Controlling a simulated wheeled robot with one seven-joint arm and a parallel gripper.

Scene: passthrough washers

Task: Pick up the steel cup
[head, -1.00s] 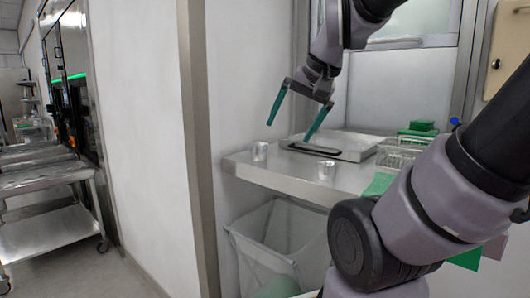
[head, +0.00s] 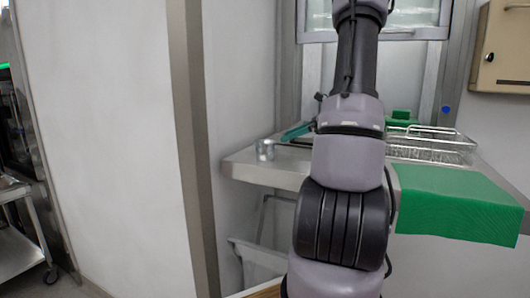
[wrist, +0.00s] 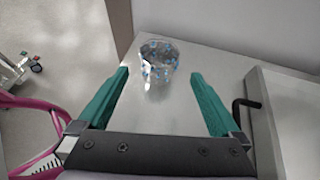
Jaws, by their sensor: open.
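A shiny grey cup, which looks like the steel cup (head: 265,150), stands upright near the left end of the steel counter (head: 240,170) in the head view. In the wrist view a shiny cup with blue specks (wrist: 158,58) stands just beyond the fingertips, between their lines. My gripper (wrist: 160,74) is open, with two teal fingers apart and nothing held. In the head view my arm hides most of the gripper; one teal finger shows right of the cup. Whether the fingers overlap the cup in depth is hard to tell.
A wire rack (head: 430,146) and a green cloth-like sheet (head: 455,203) are on the counter's right. A raised slab (wrist: 290,115) lies right of my gripper. A wall stands behind the cup. Below the counter's left edge are open floor and a pink frame (wrist: 40,108).

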